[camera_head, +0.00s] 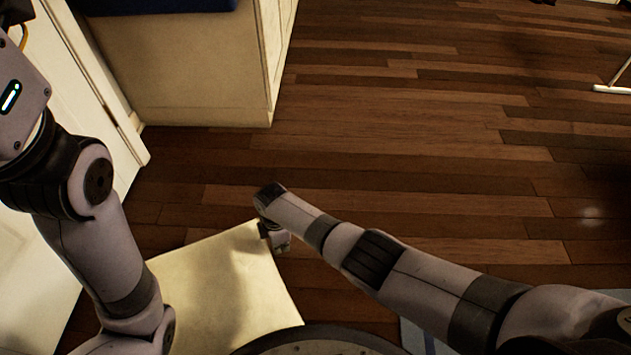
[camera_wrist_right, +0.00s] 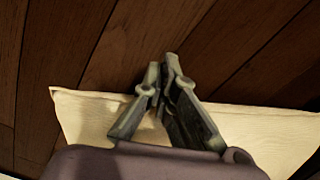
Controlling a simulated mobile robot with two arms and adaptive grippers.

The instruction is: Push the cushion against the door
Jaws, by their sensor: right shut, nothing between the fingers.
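The cushion (camera_head: 220,295) is pale cream and lies flat on the floor in front of me; its edge also shows in the right wrist view (camera_wrist_right: 90,115). My right gripper (camera_head: 275,243) points down at the cushion's far right corner. In the right wrist view its fingertips (camera_wrist_right: 165,65) are together and empty, in front of the cushion's edge; I cannot tell whether they touch it. The door (camera_head: 40,75) is a white panel on the left, partly hidden by my left arm. My left gripper's fingers are outside the picture.
A cream cabinet (camera_head: 195,75) with a dark blue top stands beyond the door. A white stand foot (camera_head: 612,90) is at the far right. A pale blue item (camera_head: 415,335) lies near my base.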

